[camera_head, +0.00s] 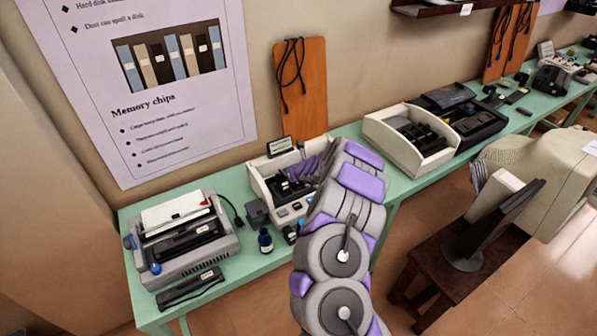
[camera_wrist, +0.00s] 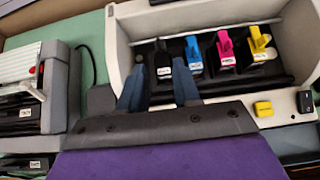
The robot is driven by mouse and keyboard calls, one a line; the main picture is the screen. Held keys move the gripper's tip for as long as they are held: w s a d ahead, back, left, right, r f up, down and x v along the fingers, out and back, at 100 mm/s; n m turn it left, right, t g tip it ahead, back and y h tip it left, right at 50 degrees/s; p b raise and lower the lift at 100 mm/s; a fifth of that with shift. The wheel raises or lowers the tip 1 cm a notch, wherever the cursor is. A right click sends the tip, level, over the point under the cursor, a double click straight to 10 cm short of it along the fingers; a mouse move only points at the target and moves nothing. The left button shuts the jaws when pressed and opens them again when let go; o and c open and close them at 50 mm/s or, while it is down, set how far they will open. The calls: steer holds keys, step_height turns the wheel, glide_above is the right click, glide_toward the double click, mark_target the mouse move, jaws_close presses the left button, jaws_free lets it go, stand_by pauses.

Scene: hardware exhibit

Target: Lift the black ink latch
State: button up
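The black ink latch (camera_wrist: 162,58) is upright at the left end of the latch row in the printer's dark bay, seen in the wrist view. The cyan (camera_wrist: 193,54), magenta (camera_wrist: 226,50) and yellow (camera_wrist: 260,44) latches stand to its right. My gripper (camera_wrist: 158,76) is open. Its two dark blue fingers are spread to either side of the black latch in the picture, with the right finger close to the cyan latch. I cannot tell whether they touch. In the head view my gripper (camera_head: 309,169) reaches into the printer (camera_head: 259,180), and my arm hides part of it.
A binding-machine-like device (camera_head: 185,248) stands left on the green table (camera_head: 228,190). A dark bottle (camera_head: 265,241) and small boxes sit in front of the printer. An open cream case (camera_head: 405,160) is to the right. The printer's walls surround the bay.

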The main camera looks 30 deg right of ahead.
steer(key=v, duration=0.6)
steer(key=shift+s+r, duration=0.2)
steer(key=shift+s, duration=0.05)
